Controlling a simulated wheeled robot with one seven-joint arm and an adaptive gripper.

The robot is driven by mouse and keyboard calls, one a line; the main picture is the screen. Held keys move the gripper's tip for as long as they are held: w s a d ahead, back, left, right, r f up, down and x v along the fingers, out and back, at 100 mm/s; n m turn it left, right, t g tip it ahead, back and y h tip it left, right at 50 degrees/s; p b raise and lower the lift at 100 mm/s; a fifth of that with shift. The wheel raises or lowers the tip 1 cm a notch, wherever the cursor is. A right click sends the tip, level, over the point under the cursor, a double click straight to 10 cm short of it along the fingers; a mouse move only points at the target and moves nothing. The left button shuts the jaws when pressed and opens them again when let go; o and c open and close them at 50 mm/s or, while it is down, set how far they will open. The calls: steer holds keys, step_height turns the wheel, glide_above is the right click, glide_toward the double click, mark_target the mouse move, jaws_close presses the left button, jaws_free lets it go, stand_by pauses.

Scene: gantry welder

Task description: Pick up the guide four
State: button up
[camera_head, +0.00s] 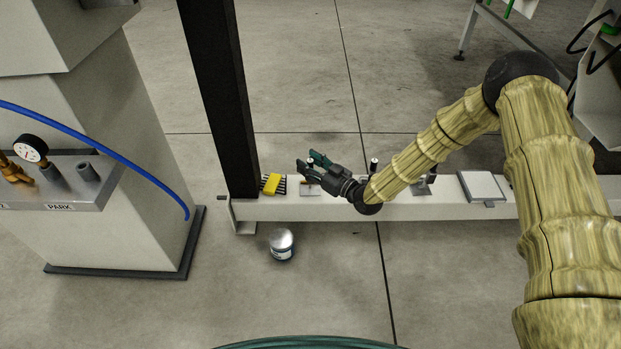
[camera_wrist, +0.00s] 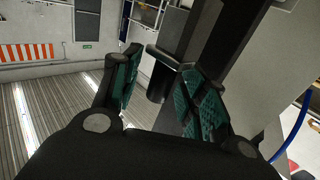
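I cannot read any label that marks guide four. Small guide-like pieces with upright black-topped knobs stand along the pale beam. One has its knob (camera_head: 310,161) at my gripper (camera_head: 315,164), above a small light plate (camera_head: 309,188). Another knob (camera_head: 374,162) stands just right of my gripper, partly behind my arm. A third grey piece (camera_head: 424,186) lies farther right. In the wrist view my gripper (camera_wrist: 158,88) has its two green-padded fingers apart. A dark cylindrical piece (camera_wrist: 160,82) shows between or just beyond them; contact cannot be told.
The pale beam (camera_head: 460,210) runs across the middle. A black post (camera_head: 215,90) rises at its left end, beside a yellow block with black teeth (camera_head: 272,184). A flat white-topped box (camera_head: 482,186) lies right. A can (camera_head: 282,244) stands on the floor in front.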

jaws_close()
steer(key=shift+r, duration=0.1)
steer(key=shift+r+p, duration=0.25)
steer(key=shift+p, duration=0.05)
step_height(320, 180, up, 3)
steer(key=shift+r+p, duration=0.2)
steer(key=shift+p, duration=0.9)
steer(key=s+d+r+p, duration=0.3)
steer(key=s+d+p, duration=0.3)
steer(key=s, duration=0.8)
steer(key=shift+d+p, duration=0.35)
steer(key=shift+d, duration=0.7)
steer(key=shift+r, duration=0.1)
